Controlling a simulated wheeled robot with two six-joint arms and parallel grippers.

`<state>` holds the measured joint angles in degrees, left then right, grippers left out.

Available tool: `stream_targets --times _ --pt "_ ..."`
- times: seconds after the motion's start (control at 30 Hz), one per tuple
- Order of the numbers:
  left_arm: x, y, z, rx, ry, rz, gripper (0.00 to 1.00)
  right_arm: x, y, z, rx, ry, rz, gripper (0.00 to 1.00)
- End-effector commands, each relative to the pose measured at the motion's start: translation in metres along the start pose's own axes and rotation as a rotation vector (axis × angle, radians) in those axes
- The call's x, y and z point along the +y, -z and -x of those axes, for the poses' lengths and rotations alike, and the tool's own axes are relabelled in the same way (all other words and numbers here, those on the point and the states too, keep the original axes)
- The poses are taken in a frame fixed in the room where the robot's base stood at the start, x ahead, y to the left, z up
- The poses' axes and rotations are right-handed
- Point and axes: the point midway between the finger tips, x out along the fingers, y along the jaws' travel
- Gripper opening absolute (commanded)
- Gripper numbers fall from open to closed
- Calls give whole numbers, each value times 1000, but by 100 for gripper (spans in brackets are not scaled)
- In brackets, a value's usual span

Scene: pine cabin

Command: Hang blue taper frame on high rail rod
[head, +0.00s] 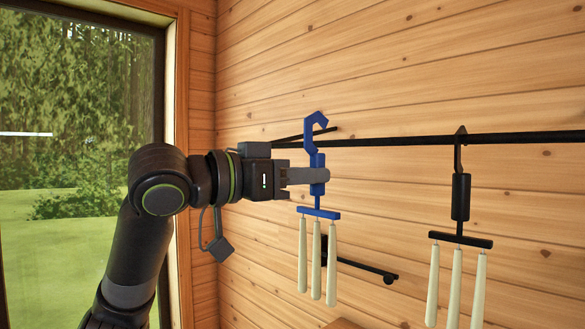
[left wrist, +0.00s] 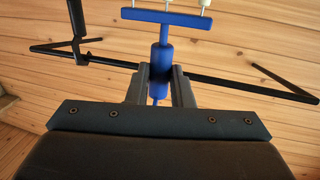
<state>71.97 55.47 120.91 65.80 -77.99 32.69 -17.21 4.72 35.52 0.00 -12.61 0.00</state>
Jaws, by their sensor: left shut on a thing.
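The blue taper frame (head: 317,214) has a hook at its top and a crossbar with pale tapers hanging below. My left gripper (head: 322,176) is shut on its thick blue grip, and the frame hangs upright. The black high rail rod (head: 400,141) runs along the plank wall. In the head view the blue hook overlaps the rod's left part; I cannot tell whether they touch. My right gripper is not in view.
A black taper frame (head: 460,200) with pale tapers hangs on the rod at the right. A lower black rod (head: 365,267) projects from the wall behind the blue frame's tapers. A window (head: 75,130) is at the left. The rod between the two frames is bare.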

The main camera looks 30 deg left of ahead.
Motion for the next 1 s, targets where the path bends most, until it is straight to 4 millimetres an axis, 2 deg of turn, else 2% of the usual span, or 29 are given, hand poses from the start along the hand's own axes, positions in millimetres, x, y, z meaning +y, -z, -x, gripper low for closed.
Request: stream_targets --times 1.0 --pt "-17 1 -80 0 -1 1 0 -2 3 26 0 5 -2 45"
